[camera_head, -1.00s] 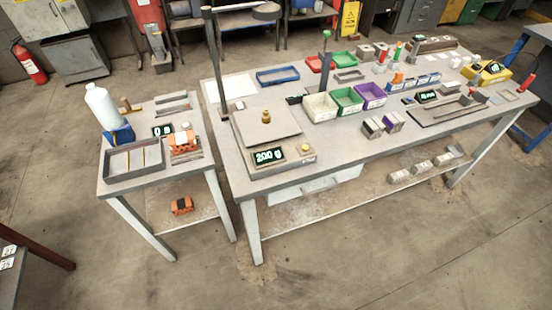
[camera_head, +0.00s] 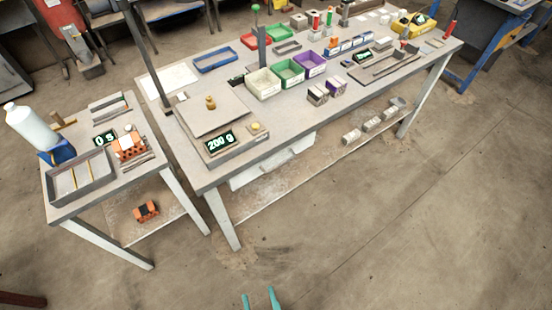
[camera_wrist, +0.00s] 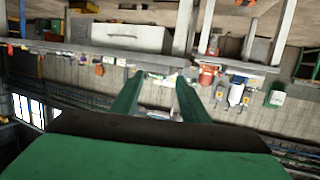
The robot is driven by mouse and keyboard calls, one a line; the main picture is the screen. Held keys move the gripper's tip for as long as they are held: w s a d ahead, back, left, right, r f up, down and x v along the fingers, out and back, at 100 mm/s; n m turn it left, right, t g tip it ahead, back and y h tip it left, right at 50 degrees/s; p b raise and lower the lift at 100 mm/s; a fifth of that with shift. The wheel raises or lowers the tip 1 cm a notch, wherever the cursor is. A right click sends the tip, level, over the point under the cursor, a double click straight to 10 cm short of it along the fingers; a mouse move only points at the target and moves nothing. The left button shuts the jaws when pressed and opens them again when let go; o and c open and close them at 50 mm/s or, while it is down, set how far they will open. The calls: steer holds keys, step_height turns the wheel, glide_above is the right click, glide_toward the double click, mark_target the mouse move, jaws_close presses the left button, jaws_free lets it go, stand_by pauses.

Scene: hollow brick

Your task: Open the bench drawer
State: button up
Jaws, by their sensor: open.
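The bench (camera_head: 285,122) stands across the middle of the head view. Its white drawer (camera_head: 272,168) hangs under the near left part of the top, below the scale. It looks shut, with a handle bar on its front. In the wrist view, which is upside down, the drawer (camera_wrist: 130,37) is a pale box against the bench edge. My gripper (camera_head: 259,298) shows only as two teal fingertips at the bottom edge of the head view. Its green fingers (camera_wrist: 158,95) are apart and empty in the wrist view, well away from the drawer.
A scale (camera_head: 215,115) reading 200 g sits on the bench above the drawer. A smaller side table (camera_head: 70,205) stands close at left. Bench legs (camera_head: 222,220) flank the drawer, and a low shelf (camera_head: 290,185) lies below. The floor in front is clear.

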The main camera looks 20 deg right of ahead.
steer(key=shift+w+f, duration=0.1)
steer(key=shift+f, duration=0.05)
steer(key=shift+c, duration=0.9)
steer(key=w+d+f+m+g+h, duration=0.1)
steer(key=w+d+f+m, duration=0.3)
steer(key=w+f+m, duration=0.3)
steer(key=w+d+f+m+h, duration=0.2)
steer(key=w+d+f+m, duration=0.25)
steer(key=w, duration=0.35)
steer(key=w+d+m, duration=0.3)
steer(key=w+d, duration=0.2)
steer(key=w, duration=0.8)
steer(key=w+d+m+t+y, duration=0.1)
steer(key=w+d+m, duration=0.2)
steer(key=w, duration=1.1)
steer(key=shift+w+d+y, duration=0.15)
steer(key=shift+d+y, duration=0.15)
steer(key=shift+d, duration=0.95)
steer(key=shift+m, duration=0.25)
steer(key=shift+c, duration=0.3)
jaws_close()
